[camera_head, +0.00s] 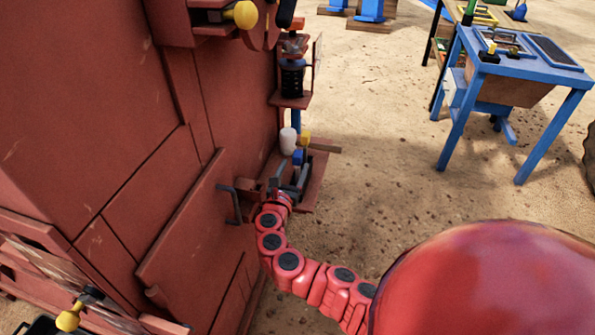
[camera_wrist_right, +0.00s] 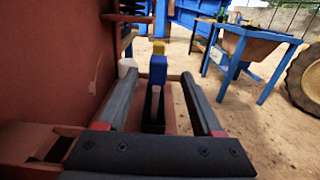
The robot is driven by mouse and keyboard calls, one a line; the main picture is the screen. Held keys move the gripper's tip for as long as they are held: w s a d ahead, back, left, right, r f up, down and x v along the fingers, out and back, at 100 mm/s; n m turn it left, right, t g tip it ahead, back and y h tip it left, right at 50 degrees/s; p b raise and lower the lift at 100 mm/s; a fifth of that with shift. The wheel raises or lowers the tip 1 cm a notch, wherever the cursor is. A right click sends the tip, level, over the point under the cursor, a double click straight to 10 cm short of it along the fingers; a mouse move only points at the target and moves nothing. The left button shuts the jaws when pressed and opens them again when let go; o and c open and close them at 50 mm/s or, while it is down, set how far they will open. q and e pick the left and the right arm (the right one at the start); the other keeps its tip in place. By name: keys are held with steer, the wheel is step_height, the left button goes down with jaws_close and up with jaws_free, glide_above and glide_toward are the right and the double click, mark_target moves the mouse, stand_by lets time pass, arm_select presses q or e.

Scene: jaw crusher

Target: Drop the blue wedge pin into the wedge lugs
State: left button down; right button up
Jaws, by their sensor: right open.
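The blue wedge pin (camera_head: 299,157) has a yellow top and stands roughly upright at the small red ledge on the machine's side. It also shows in the right wrist view (camera_wrist_right: 158,70), where a pale strip shows below its blue part. My right gripper (camera_head: 291,174) is open. In the right wrist view, its two dark fingers (camera_wrist_right: 158,78) lie either side of the pin's line, with visible gaps. I cannot tell how far the fingertips reach along the pin. The wedge lugs cannot be made out clearly. My left gripper is not in view.
The large red machine wall (camera_head: 95,80) stands close on the left. A white rounded piece (camera_head: 287,140) and a spring (camera_head: 292,79) are beyond the gripper. A dark handle (camera_head: 232,203) sticks out nearby. A blue table (camera_head: 525,70) stands far right; sandy ground between is free.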

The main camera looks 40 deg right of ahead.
mark_target(296, 160)
steer(key=shift+b+x, duration=0.45)
steer(key=shift+x, duration=2.45)
steer(key=shift+w, duration=0.1)
jaws_close()
steer(key=shift+a, duration=0.1)
